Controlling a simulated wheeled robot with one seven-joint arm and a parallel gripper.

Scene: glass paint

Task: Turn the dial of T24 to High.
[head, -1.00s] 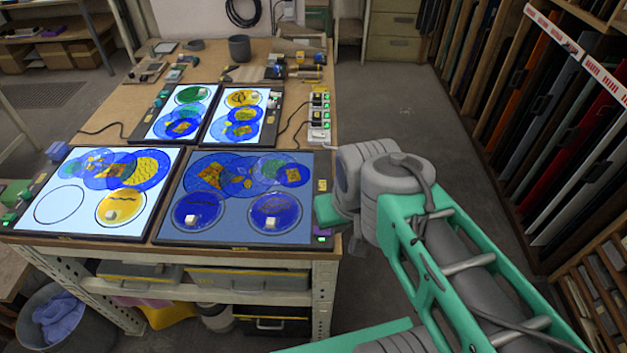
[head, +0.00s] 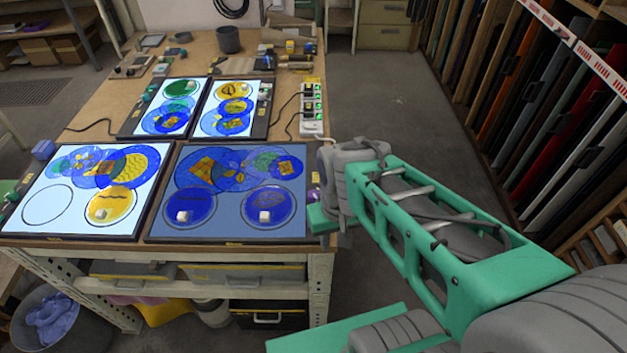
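Four light panels lie on the workbench, and I cannot read which is T24. The front right panel (head: 222,226) glows a dim grey-blue. The front left panel (head: 72,218), the back left panel (head: 143,122) and the back right panel (head: 229,105) glow bright white. Each bears painted glass discs. My gripper (head: 318,218) is at the right edge of the front right panel, pointing down toward its dark control strip. The gripper and wrist cover most of that strip, so its dial is hidden. The fingers are too hidden to show whether they are open, or whether they touch anything.
A power strip (head: 312,112) with green lights lies on the bench behind my wrist. A dark cup (head: 229,40) and tools stand at the back. A rack of coloured glass sheets (head: 565,105) stands at the right, with clear floor (head: 400,110) between.

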